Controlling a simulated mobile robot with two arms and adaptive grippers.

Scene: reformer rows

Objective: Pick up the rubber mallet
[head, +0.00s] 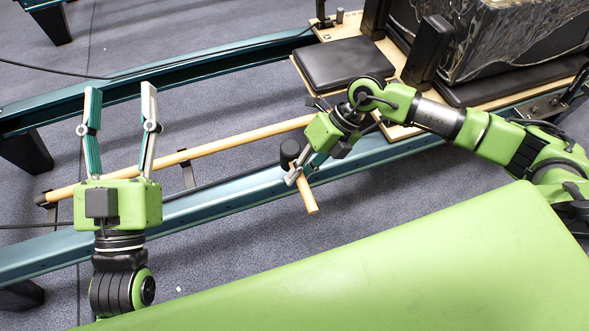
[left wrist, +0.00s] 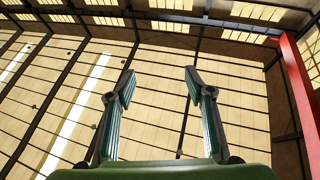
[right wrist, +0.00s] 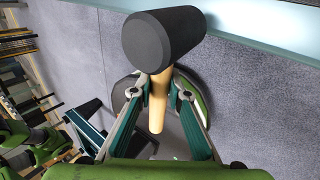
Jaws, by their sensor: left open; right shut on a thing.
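The rubber mallet has a black cylindrical head (head: 291,153) and a light wooden handle (head: 304,190). My right gripper (head: 297,176) is shut on the mallet's handle just below the head, over the near teal rail. In the right wrist view the black head (right wrist: 163,38) sits beyond the fingertips, and the wooden handle (right wrist: 157,105) runs back between the fingers of my right gripper (right wrist: 158,90). My left gripper (head: 121,92) is open and empty at the left. The left wrist view shows its fingers (left wrist: 160,75) apart against the ceiling, with nothing between them.
Two long teal rails (head: 235,190) run across the scene, with a long wooden bar (head: 220,146) between them. A reformer carriage with a black pad (head: 339,62) and a dark marbled block (head: 500,35) stands at the upper right. Grey carpet (head: 200,25) is open at the upper left.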

